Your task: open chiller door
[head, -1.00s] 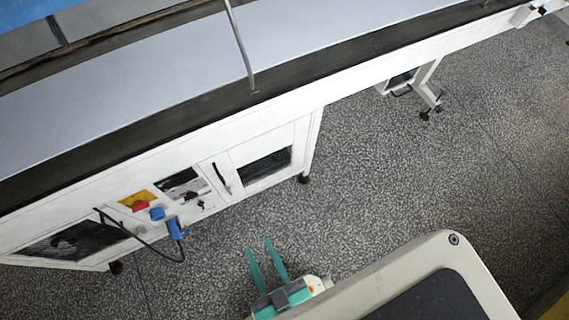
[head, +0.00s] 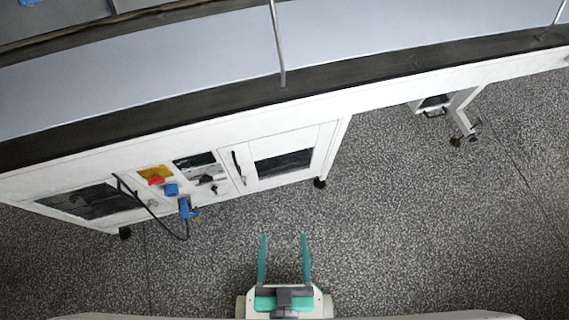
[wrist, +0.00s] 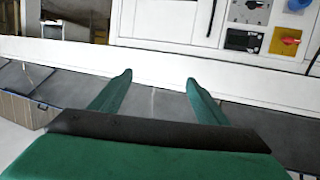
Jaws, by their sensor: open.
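In the wrist view the handle (wrist: 213,18) is at the top, right of the white door panel (wrist: 165,20). My gripper (head: 284,237) has two green fingers, open and empty. It is over the floor in front of the machine, apart from the door and handle. In the wrist view the fingertips (wrist: 157,80) point toward the machine, below the handle in the picture.
Left of the handle are a yellow panel with a red button (head: 156,179), a blue plug (head: 186,208) and a hanging black cable (head: 165,228). A machine leg (head: 462,115) stands at right. The speckled floor (head: 400,220) in front is clear.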

